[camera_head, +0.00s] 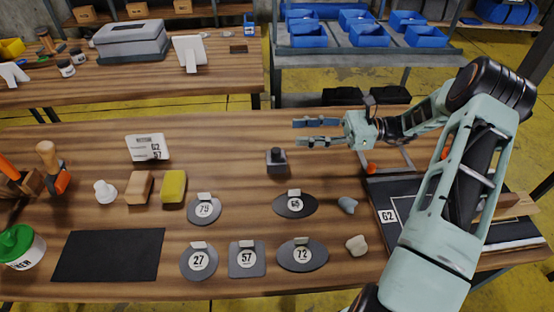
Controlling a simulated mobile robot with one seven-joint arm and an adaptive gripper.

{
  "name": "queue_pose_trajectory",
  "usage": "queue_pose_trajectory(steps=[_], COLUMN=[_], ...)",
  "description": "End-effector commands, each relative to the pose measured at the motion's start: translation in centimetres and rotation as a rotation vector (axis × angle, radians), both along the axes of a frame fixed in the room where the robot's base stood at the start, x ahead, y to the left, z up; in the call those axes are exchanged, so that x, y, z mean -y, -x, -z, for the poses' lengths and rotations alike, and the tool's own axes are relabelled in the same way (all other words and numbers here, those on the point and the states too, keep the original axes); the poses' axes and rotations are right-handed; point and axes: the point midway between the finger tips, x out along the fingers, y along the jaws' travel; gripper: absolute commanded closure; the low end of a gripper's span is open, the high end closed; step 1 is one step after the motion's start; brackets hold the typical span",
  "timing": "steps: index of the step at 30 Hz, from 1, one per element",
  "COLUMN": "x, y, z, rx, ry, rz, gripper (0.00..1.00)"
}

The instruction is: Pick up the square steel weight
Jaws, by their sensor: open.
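The square steel weight (277,163) appears to be the small dark grey block with a knob on top. It stands upright on the wooden workbench, near the middle. My gripper (296,132) reaches in from the right with its two fingers pointing left. It is open, with nothing between the fingers. In the picture the fingers are above and slightly right of the weight, apart from it. How high they are over the bench is hard to tell.
Flat dark patches with number tags lie in front, including 65 (295,205), 75 (204,210) and 57 (247,261). A sign (148,148), a yellow sponge (173,187) and a black mat (108,256) are left.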

Motion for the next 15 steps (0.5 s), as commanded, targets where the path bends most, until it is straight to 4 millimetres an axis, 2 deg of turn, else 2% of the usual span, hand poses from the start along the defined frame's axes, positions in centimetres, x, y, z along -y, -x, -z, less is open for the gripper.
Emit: queue_pose_trajectory(steps=[3,9,15], x=[0.0,-0.1,-1.3], y=[0.0,0.0,0.0], z=[2.8,6.5,6.7], rx=[-0.003,-0.003,0.002], ry=[0.002,0.004,0.006], rz=[0.0,-0.001,-0.002], gripper=[0.6,0.6,0.6])
